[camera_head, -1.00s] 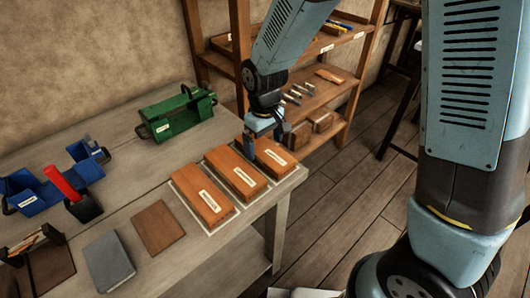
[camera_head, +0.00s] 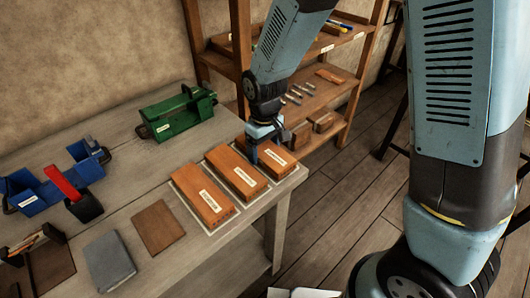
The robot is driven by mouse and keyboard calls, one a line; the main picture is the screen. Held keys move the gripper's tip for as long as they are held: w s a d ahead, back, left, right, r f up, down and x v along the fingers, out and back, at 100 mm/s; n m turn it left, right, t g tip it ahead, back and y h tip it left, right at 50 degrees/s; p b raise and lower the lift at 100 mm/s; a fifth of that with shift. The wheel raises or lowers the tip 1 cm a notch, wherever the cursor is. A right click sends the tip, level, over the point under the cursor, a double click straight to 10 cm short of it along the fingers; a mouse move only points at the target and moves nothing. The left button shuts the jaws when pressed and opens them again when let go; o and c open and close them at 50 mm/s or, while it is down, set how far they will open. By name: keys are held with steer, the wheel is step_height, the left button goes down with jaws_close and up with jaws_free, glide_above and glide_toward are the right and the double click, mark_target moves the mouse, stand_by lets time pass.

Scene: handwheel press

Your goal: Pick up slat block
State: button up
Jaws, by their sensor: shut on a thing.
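Several labelled orange-brown wooden blocks lie side by side on pale mats near the right end of the workbench. The slat block (camera_head: 276,158) in my gripper is the rightmost of the row. My gripper (camera_head: 258,150) reaches down from above at its left part and is shut on it. The fingers hide part of the block and its label. The middle block (camera_head: 237,172) and the left block (camera_head: 205,196) lie beside it. I cannot tell whether the held block is clear of the mat.
Blue bins (camera_head: 28,193), a red-handled tool (camera_head: 75,195), a brown square (camera_head: 158,227) and a grey block (camera_head: 109,263) lie to the left. A wooden shelf (camera_head: 330,98) stands behind the bench.

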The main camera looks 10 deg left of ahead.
steer(key=shift+c, duration=0.9)
steer(key=shift+r, duration=0.15)
